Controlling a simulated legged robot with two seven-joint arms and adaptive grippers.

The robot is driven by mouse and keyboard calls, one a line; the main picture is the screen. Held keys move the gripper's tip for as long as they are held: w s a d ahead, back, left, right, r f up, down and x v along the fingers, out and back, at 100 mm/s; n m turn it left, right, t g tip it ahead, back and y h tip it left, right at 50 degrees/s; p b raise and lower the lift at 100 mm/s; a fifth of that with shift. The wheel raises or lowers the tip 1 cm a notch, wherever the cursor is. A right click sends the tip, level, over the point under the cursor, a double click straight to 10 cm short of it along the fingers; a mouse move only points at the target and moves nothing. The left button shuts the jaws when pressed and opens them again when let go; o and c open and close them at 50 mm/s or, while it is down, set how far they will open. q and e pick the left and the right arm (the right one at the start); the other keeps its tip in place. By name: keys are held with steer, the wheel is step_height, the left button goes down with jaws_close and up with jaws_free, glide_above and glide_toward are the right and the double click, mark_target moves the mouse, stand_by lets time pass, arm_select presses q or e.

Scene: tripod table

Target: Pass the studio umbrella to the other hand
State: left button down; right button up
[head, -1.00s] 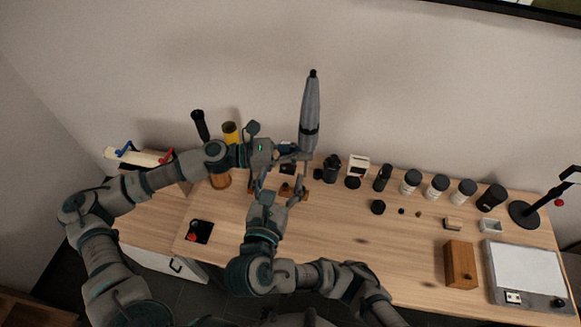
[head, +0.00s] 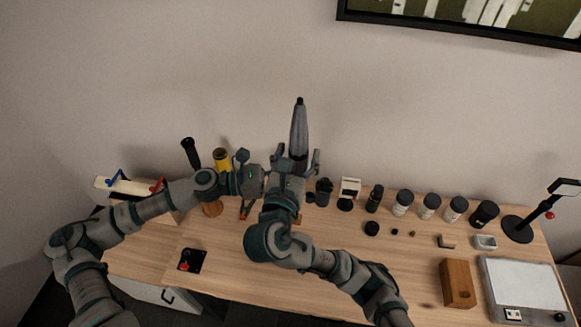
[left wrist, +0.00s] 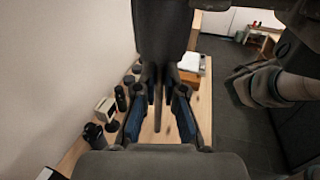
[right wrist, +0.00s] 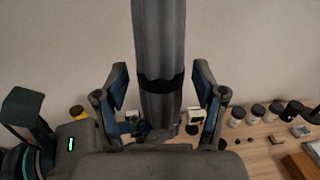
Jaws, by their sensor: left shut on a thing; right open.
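The studio umbrella (head: 299,135) is grey, folded and upright, with a dark tip at the top, above the back of the table. My left gripper (left wrist: 160,100) is shut on the umbrella's lower part, which also shows in the left wrist view (left wrist: 162,35). My right gripper (head: 297,160) is open, with one finger on each side of the umbrella. In the right wrist view the umbrella (right wrist: 158,50) with its dark band stands between the spread fingers (right wrist: 160,95), with gaps on both sides. The umbrella's lower end is hidden behind my arms in the head view.
Several lidded jars (head: 403,203) and a small white box (head: 349,187) line the table's back. A wooden block (head: 457,283), a white panel (head: 524,288) and a desk lamp (head: 519,228) are at the right. The table's front middle (head: 340,295) is fairly clear.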

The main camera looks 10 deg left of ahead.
steer(key=shift+w, duration=0.35)
arm_select(q)
steer(key=shift+a, duration=0.1)
arm_select(e)
steer(key=shift+a, duration=0.1)
steer(key=c, duration=1.3)
arm_select(q)
steer(key=c, duration=1.2)
jaws_free()
